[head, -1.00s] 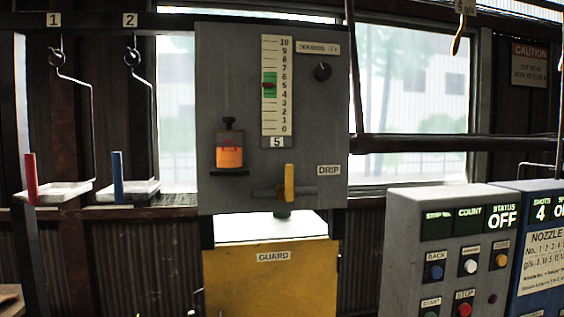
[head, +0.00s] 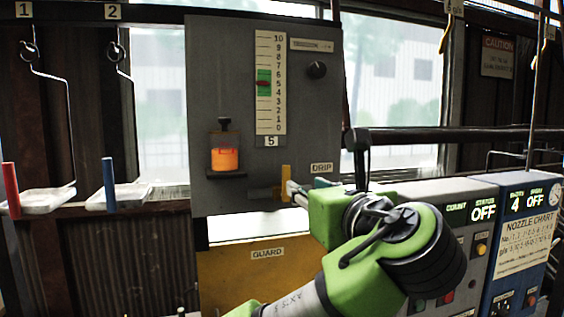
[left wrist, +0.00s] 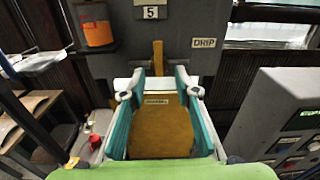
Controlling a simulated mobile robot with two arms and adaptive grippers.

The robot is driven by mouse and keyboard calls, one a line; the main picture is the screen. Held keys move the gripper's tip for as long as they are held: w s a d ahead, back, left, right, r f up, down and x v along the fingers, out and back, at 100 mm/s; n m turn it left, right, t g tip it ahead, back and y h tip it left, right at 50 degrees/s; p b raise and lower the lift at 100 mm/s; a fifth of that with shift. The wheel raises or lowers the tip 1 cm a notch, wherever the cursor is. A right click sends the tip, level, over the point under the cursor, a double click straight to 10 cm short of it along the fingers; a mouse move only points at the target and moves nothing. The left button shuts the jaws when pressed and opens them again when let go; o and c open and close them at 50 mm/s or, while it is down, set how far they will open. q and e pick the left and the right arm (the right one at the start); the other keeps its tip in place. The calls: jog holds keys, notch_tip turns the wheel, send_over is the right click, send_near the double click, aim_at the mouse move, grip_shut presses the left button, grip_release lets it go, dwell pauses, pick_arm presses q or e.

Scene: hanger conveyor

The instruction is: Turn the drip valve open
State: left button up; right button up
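The drip valve's yellow handle (head: 285,179) points upright at the bottom of the grey panel, left of the DRIP label (head: 321,168). My left gripper (head: 298,188) reaches in from the right side of the handle, with its tips close to it. In the left wrist view, the two teal fingers of my left gripper (left wrist: 159,82) are spread apart with nothing held. The yellow handle (left wrist: 158,58) shows between and just beyond the fingertips there; I cannot tell if they touch it. The valve body is partly hidden by the gripper in the head view. My right gripper is not in view.
The yellow guard (head: 240,275) lies below the valve. An orange-filled cup (head: 224,158) sits on a small shelf to its left. A grey control box (head: 455,190) and a blue box (head: 525,245) stand at right. Hanging trays (head: 40,201) are at left.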

aim_at(287, 167)
pick_arm(q)
jog(key=p+x, duration=0.2)
jog(key=x, duration=0.2)
jog(key=r+p+x, duration=0.1)
jog(key=p+x, duration=0.2)
jog(key=r+p+x, duration=0.1)
jog(key=p+x, duration=0.2)
jog(key=x, duration=0.1)
jog(key=shift+w+a+r, duration=0.25)
jog(key=shift+w, duration=0.1)
jog(key=shift+w+a+f, duration=0.1)
jog(key=shift+w+a, duration=0.05)
jog(key=shift+w, duration=0.2)
grip_shut()
